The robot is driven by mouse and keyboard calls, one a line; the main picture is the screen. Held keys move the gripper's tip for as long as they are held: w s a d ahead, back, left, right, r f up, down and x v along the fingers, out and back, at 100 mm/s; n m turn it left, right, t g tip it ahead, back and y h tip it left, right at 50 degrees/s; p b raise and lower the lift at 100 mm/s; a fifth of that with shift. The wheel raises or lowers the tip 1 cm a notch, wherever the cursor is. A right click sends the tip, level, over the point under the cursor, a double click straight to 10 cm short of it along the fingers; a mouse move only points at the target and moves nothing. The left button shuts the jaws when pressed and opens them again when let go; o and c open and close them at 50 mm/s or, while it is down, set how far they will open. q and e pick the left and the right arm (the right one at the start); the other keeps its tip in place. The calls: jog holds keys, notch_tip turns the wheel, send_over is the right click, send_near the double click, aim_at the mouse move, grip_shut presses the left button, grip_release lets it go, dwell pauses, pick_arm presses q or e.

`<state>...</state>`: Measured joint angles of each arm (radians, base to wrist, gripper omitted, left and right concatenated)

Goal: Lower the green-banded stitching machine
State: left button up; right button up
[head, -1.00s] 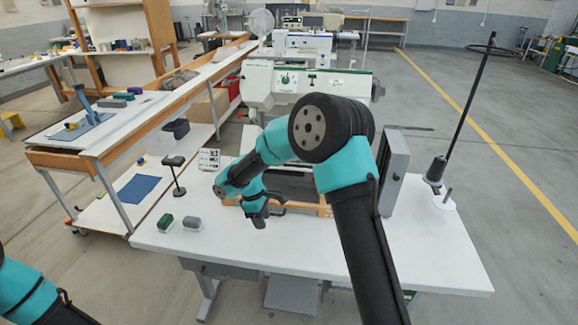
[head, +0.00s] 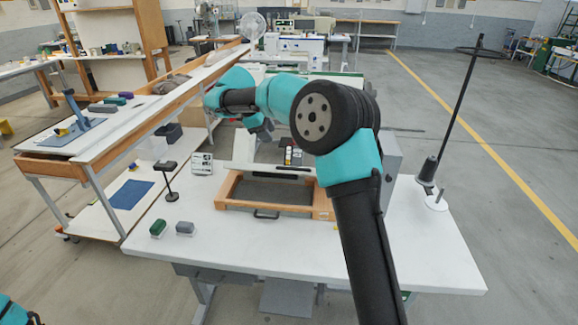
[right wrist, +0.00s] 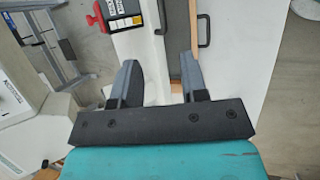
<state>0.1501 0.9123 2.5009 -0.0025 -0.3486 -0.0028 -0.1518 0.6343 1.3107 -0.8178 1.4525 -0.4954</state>
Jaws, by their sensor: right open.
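The green-banded stitching machine (head: 345,76) is white and stands behind the wooden-framed opening at the table's back. Its green top edge shows, but my right arm hides much of it. The orange wooden frame (head: 222,190) surrounds a dark recess with a black handle (head: 266,215) at its front; the handle also shows in the right wrist view (right wrist: 205,22). My right gripper (head: 258,127) is above and behind the frame's left part. In the right wrist view it (right wrist: 158,80) is open and empty over the white surface and the wooden edge. Only a bit of my left arm shows.
A green block (head: 158,228) and a grey block (head: 185,228) lie at the front left of the white table (head: 270,253). A black stand (head: 171,180) and a small panel (head: 202,163) stand at its left. A thread stand (head: 432,175) rises at the right. The front middle is clear.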

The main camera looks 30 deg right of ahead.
aim_at(289, 169)
jog(key=x, duration=1.7)
grip_shut()
